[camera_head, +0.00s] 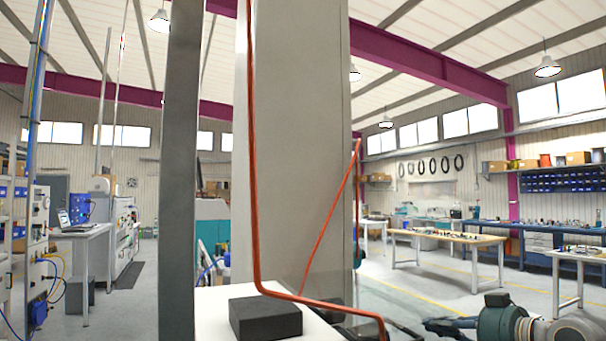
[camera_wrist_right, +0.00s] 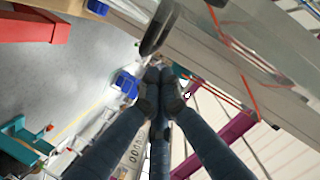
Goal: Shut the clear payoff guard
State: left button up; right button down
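What looks like the clear guard is a see-through panel with orange-red edging (camera_head: 253,150) in front of the tall grey housing in the head view. Its lower edge runs right, to just left of my right gripper (camera_head: 425,328), at the bottom. In the right wrist view, the dark fingers of this gripper (camera_wrist_right: 160,80) are drawn together, with nothing visible between them. A dark rounded bar (camera_wrist_right: 160,27), possibly a handle, lies just beyond the fingertips and looks apart from them. Orange edging also shows in the wrist view (camera_wrist_right: 247,88). My left gripper is out of view.
A dark block (camera_head: 265,319) sits on a white surface (camera_head: 215,304) at the housing's foot. A grey post (camera_head: 181,170) stands to the left. Workbenches (camera_head: 445,238) stand farther back right, with open floor before them.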

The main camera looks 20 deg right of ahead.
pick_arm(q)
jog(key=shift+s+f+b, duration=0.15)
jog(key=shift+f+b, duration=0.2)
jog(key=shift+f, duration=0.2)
pick_arm(e)
jog(key=shift+a+f+m, duration=0.2)
jog(key=shift+f+m, duration=0.1)
jog(key=shift+f, duration=0.4)
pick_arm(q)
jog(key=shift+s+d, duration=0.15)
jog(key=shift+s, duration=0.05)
